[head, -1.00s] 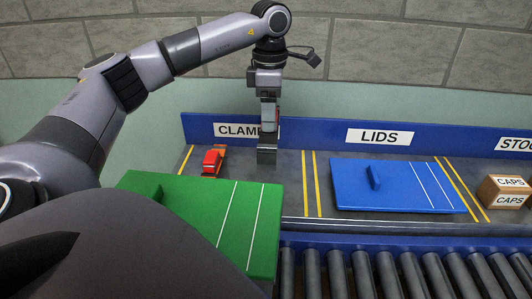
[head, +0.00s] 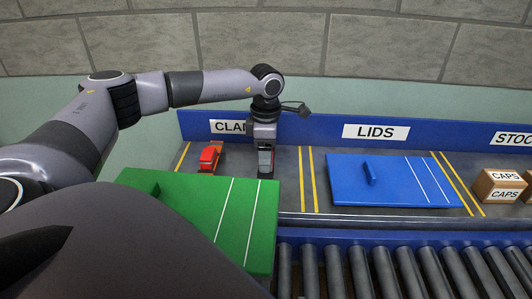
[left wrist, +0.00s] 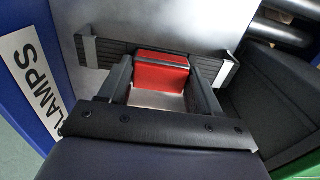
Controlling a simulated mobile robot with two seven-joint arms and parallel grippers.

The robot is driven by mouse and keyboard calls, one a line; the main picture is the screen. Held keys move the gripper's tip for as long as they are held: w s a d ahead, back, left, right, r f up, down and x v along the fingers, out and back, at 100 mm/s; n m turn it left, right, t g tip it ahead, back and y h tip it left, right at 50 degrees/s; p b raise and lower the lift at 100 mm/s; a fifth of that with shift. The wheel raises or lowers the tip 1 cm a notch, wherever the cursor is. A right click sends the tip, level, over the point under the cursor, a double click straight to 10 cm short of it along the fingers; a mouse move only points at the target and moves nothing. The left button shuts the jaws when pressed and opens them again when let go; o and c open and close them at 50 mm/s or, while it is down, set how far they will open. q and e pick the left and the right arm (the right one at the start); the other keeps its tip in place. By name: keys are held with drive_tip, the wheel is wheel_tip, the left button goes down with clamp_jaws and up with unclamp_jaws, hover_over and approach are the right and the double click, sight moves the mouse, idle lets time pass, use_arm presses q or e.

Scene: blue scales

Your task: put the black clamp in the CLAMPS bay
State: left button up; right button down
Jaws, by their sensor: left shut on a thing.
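The black clamp shows in the left wrist view as a dark bar with upturned ends and a red block (left wrist: 161,72) on its middle. My left gripper (left wrist: 162,92) is shut on that red block. In the head view my left gripper (head: 265,163) points down low inside the CLAMPS bay (head: 236,186), right of its middle. There the gripper mostly hides the clamp, and I cannot tell whether it touches the bay floor. The CLAMPS sign (head: 229,127) is partly covered by my arm. My right gripper is not in view.
An orange clamp with a red block (head: 209,157) stands left of my gripper in the same bay. A green lid (head: 190,205) lies in front. A blue lid (head: 400,184) lies in the LIDS bay. Caps boxes (head: 499,186) stand right. A roller conveyor (head: 390,272) runs along the front.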

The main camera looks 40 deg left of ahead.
use_arm(q)
drive_tip(key=shift+f, duration=0.15)
drive_tip(key=o, duration=1.2)
drive_tip(key=shift+c, duration=0.2)
wheel_tip(320, 180, up, 12)
drive_tip(key=shift+r, duration=0.2)
